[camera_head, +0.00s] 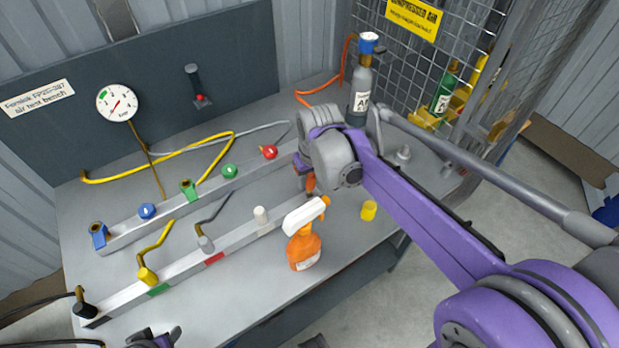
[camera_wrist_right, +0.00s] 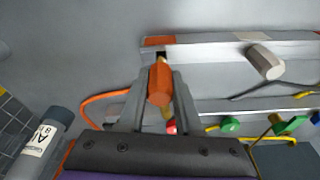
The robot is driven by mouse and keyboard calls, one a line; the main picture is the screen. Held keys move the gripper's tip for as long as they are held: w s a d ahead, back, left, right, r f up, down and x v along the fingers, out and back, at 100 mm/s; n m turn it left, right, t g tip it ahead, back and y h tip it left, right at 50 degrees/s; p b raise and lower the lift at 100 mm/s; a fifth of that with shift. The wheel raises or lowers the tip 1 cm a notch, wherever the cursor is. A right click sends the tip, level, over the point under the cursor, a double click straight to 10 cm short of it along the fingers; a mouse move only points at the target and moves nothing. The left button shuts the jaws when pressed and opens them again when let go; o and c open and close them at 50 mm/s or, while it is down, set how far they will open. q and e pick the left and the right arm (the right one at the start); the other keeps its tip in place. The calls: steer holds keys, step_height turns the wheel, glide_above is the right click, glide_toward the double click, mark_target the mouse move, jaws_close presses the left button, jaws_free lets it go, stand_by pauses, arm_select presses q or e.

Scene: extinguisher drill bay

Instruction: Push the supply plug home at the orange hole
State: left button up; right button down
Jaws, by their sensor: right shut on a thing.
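The supply plug is orange and sits between the fingers of my right gripper (camera_head: 307,178), which is shut on it. The tip is at a dark hole (camera_wrist_right: 161,54) beside an orange mark (camera_wrist_right: 159,41) on that rail. I cannot tell how far the tip is in. In the head view my right arm hides much of the plug and the hole. My left gripper (camera_head: 156,338) is cut off at the bottom edge; its jaws are unclear.
An orange and white spray bottle (camera_head: 304,250) stands in front of the rail, near my right gripper. A white plug (camera_head: 261,215) stands on the rail to the left. A yellow cap (camera_head: 369,210) lies to the right. A labelled cylinder (camera_head: 361,92) stands behind.

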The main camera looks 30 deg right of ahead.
arm_select(q)
steer(key=shift+s+f+b, duration=0.1)
steer(key=shift+f+b, duration=0.45)
steer(key=shift+f, duration=0.1)
arm_select(e)
steer(key=shift+f, duration=1)
arm_select(q)
steer(key=shift+f+b, duration=0.4)
arm_select(e)
steer(key=shift+f, duration=0.75)
steer(key=c, duration=0.5)
jaws_free()
arm_select(q)
steer(key=shift+r+p, duration=0.8)
arm_select(e)
steer(key=r, duration=0.3)
steer(key=s+r, duration=0.1)
steer(key=r, duration=0.3)
steer(key=s+r, duration=0.1)
steer(key=r, duration=0.2)
steer(key=shift+a+r, duration=0.15)
steer(key=shift+r, duration=0.2)
steer(key=shift+s, duration=0.1)
